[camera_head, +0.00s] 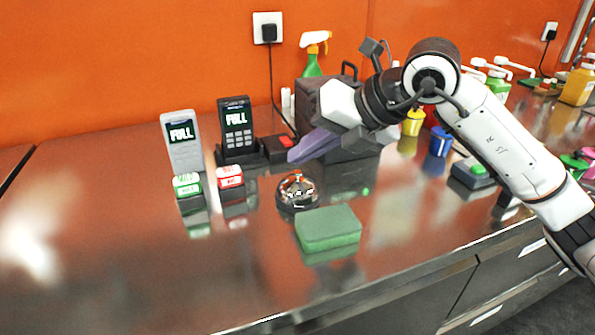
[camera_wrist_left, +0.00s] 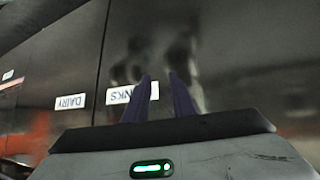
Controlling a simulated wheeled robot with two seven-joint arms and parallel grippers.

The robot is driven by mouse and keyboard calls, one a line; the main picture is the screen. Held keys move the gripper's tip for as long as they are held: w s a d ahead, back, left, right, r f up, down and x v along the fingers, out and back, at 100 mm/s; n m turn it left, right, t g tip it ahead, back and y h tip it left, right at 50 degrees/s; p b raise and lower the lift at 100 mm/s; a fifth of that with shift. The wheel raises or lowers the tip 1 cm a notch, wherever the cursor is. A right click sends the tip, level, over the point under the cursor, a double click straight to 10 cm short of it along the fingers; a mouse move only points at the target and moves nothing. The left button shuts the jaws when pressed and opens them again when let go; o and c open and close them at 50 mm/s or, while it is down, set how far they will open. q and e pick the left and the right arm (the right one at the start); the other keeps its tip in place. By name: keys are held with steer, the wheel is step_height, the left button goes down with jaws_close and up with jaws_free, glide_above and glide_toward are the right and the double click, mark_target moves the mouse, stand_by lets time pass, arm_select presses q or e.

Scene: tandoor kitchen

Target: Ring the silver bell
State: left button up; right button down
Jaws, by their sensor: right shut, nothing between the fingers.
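The silver bell (camera_head: 298,194) stands upright on the shiny steel counter, a round dome with a small button on top, in the head view. My right gripper (camera_head: 296,156) has purple fingers and is shut and empty. In the picture its fingertips show just above the bell's top, with a small gap between them; the depth of that gap is hard to tell. My left gripper (camera_wrist_left: 160,78) shows only in the left wrist view, its two purple fingers apart with nothing between them, facing dark drawer fronts with labels.
A green sponge block (camera_head: 328,228) lies right in front of the bell. Two small label boxes, green (camera_head: 187,185) and red (camera_head: 230,177), sit to its left. A card terminal (camera_head: 237,126) and a grey handset (camera_head: 181,141) stand behind them. The counter's front left is clear.

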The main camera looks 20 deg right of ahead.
steer(key=shift+f, duration=0.35)
steer(key=shift+f+b, duration=0.5)
steer(key=shift+b, duration=0.15)
stand_by(0.3)
steer(key=shift+r, duration=0.1)
steer(key=shift+r+p, duration=0.65)
steer(key=shift+r, duration=0.2)
step_height(320, 180, up, 5)
steer(key=p, duration=0.3)
steer(key=shift+p, duration=0.35)
stand_by(0.5)
